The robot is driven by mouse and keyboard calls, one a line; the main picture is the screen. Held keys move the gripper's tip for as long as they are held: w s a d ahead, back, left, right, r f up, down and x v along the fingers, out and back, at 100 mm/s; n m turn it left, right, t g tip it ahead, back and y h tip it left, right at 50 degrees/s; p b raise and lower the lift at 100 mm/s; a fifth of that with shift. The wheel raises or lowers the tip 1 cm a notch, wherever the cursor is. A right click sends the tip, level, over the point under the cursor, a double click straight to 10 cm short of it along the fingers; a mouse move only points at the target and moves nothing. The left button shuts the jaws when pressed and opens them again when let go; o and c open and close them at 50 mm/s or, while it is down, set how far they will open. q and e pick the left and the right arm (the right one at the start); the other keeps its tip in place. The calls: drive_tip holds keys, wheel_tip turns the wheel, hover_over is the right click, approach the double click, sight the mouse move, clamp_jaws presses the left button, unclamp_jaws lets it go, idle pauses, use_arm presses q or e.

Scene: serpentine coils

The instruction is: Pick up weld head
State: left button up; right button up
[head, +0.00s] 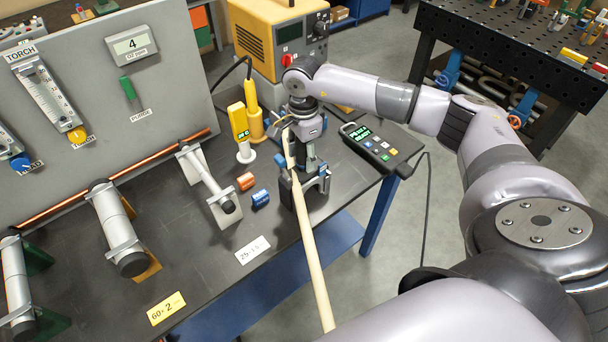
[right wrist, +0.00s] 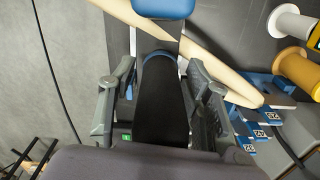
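What I take to be the weld head, a black body with a blue ring (right wrist: 160,105), fills the middle of the right wrist view. In the head view it is mostly hidden under my right gripper (head: 305,180), at the right end of the bench. That gripper (right wrist: 160,78) points down with its fingers apart, one on each side of the black body. Narrow gaps seem to show beside the body, so I see no firm grip. My left gripper is not in view.
A long beige rod (head: 312,255) runs close beside the right gripper and past the bench's front edge. A black control pendant (head: 380,146) lies to the right. A yellow device (head: 240,125) and orange and blue small cylinders (head: 260,198) are to the left. A yellow power unit (head: 275,40) stands behind.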

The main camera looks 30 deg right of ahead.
clamp_jaws()
idle(0.3)
idle(0.4)
drive_tip(key=shift+w+r, duration=0.15)
drive_tip(key=shift+w, duration=0.05)
